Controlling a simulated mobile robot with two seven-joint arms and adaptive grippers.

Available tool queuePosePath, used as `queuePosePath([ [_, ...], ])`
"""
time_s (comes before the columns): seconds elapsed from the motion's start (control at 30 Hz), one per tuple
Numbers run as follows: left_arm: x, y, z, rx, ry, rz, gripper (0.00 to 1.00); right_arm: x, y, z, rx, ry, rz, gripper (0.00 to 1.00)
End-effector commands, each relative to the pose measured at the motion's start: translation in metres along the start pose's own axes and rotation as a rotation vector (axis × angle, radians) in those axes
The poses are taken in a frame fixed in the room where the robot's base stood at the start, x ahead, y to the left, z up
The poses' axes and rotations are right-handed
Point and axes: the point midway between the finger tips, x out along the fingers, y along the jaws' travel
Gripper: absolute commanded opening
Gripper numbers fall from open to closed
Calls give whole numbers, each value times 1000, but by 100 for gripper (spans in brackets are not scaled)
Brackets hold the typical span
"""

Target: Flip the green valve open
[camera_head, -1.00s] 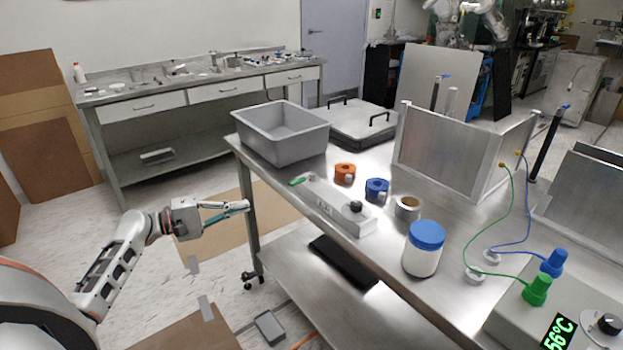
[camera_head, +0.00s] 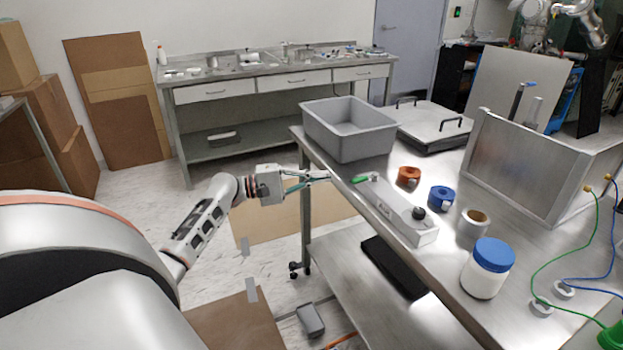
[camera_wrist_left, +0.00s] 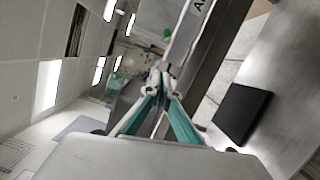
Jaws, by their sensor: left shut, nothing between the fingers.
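The green valve (camera_head: 360,179) is a small green lever at the far left end of a grey box (camera_head: 397,208) on the metal table. A black knob (camera_head: 419,213) sits at the box's other end. My left gripper (camera_head: 328,175) is shut and empty, its fingertips a little left of the green lever, near the table edge. In the left wrist view the closed fingertips (camera_wrist_left: 160,72) point toward the box, and the green lever (camera_wrist_left: 167,34) shows just beyond them. I cannot tell whether the fingers touch it. My right gripper is not in view.
A grey bin (camera_head: 347,148) stands behind the valve box. An orange clamp ring (camera_head: 408,176), a blue one (camera_head: 440,197), a tape roll (camera_head: 472,222) and a blue-lidded jar (camera_head: 488,268) stand to the right. A black mat (camera_head: 393,266) lies on the lower shelf.

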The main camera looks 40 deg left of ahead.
Motion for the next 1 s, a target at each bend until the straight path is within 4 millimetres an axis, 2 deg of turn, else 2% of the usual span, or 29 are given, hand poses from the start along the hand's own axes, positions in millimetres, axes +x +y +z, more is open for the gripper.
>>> queuePosePath([
  [0.1,22,2,0,-1,0,4,0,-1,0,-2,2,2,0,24],
  [0.3,53,2,0,0,0,4,0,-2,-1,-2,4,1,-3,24],
  [0.43,56,3,19,0,-1,3,0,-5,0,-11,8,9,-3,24],
  [0.6,59,2,34,1,-1,2,0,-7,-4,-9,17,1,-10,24],
  [1.0,60,0,39,-1,1,0,0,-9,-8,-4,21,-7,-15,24],
])
